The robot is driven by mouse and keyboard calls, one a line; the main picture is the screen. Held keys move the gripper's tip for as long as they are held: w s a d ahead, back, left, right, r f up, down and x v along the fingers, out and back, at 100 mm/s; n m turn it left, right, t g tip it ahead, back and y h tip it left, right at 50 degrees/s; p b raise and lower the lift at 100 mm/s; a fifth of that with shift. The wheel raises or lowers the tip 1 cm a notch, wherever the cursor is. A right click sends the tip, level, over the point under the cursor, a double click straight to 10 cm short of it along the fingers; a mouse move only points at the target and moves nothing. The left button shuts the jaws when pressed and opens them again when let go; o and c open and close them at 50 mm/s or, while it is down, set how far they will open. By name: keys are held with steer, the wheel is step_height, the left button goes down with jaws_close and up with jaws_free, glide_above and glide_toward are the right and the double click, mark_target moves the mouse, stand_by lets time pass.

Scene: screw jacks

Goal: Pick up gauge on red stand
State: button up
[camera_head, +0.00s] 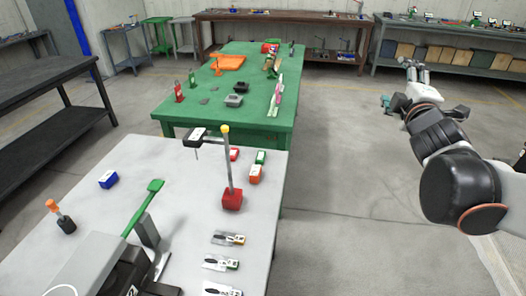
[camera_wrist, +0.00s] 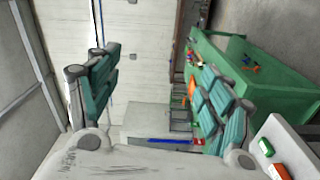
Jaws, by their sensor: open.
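The gauge (camera_head: 196,137) is a dark, boxy dial with a thin probe pointing down. It hangs at the left end of a horizontal arm on a grey post with a yellow top. The post stands upright on a red block base (camera_head: 232,200), the red stand, on the light grey table. My gripper (camera_head: 407,72) is up at the right of the head view, well apart from the stand, over the floor. In the wrist view my gripper (camera_wrist: 155,90) shows its two green-padded fingers spread wide with nothing between them. The gauge is not visible in the wrist view.
The grey table (camera_head: 180,185) also holds red, green and orange small boxes (camera_head: 256,172) behind the stand, a blue box (camera_head: 108,179), an orange-handled tool (camera_head: 60,215), a green-handled device (camera_head: 145,205) and packaged tools (camera_head: 228,238). A green table (camera_head: 200,110) stands behind. Floor at right is clear.

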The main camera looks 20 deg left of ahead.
steer(key=w+a+n+y+p, duration=0.1)
steer(key=w+a+n+y, duration=0.4)
steer(key=a+n+y, duration=0.55)
steer(key=a+f+n+g+y+p, duration=0.1)
steer(key=a+f+n+g+y, duration=0.1)
steer(key=a+f+n+g, duration=0.7)
steer(key=n+g+h+p, duration=0.1)
steer(key=n+g+p, duration=0.1)
steer(key=n+g, duration=1.2)
glide_toward(227, 195)
steer(key=a+f+n+t+b, duration=0.1)
steer(key=n, duration=0.1)
steer(key=s+a+f+n+t, duration=0.1)
steer(key=a+n+t, duration=0.1)
steer(key=shift+a+f+b, duration=0.15)
steer(key=shift+a+b, duration=0.05)
steer(key=shift+b, duration=0.15)
steer(key=shift+t, duration=0.3)
steer(key=shift+s+b+x, duration=0.15)
steer(key=shift+b+x, duration=0.45)
steer(key=shift+x, duration=1)
steer(key=shift+s+b+x, duration=0.2)
steer(key=shift+b+x, duration=0.4)
steer(key=shift+x, duration=1.05)
steer(key=shift+r, duration=0.2)
steer(key=shift+c, duration=0.3)
